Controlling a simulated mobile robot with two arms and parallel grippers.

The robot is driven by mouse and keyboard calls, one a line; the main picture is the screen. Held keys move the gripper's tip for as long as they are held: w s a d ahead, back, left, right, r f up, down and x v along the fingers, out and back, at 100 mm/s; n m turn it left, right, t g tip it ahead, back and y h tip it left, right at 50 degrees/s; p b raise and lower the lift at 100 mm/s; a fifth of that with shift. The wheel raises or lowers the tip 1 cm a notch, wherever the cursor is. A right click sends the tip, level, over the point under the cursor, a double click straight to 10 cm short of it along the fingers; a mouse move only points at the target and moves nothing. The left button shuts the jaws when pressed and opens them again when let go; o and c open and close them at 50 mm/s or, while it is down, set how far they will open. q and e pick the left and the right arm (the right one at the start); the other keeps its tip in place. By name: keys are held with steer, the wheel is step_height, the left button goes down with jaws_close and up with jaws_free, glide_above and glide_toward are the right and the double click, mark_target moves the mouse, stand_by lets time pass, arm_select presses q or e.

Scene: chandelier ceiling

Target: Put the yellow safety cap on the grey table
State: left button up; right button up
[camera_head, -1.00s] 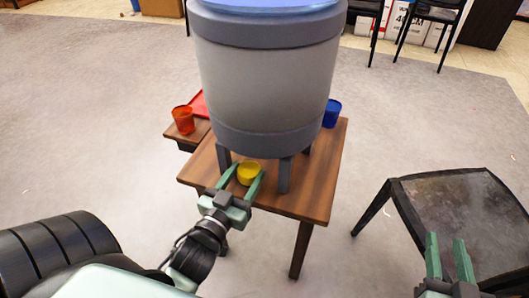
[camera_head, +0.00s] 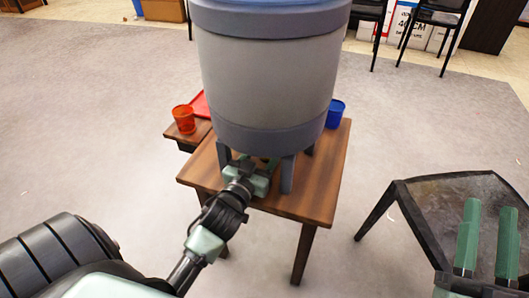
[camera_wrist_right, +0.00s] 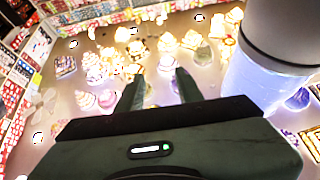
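The yellow safety cap is not visible now; an earlier frame shows it on the wooden table (camera_head: 320,190), under the big grey barrel (camera_head: 262,85). My left gripper (camera_head: 262,168) reaches in under the barrel between its legs, at the spot where the cap was. Its fingertips are mostly hidden, so its opening and any hold on the cap cannot be made out. The grey table (camera_head: 432,192) stands at the right with a dark frame. My right gripper (camera_head: 490,206) appears over it, fingers apart and empty. The right wrist view shows the same open fingers (camera_wrist_right: 158,80).
An orange-red cup (camera_head: 184,119) and a red tray (camera_head: 201,105) are on a lower side surface left of the barrel. A blue cup (camera_head: 335,113) stands behind right. Barrel legs crowd the left gripper. Open floor separates the two tables.

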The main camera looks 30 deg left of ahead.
arm_select(q)
steer(key=shift+f, duration=0.15)
steer(key=o, duration=1.3)
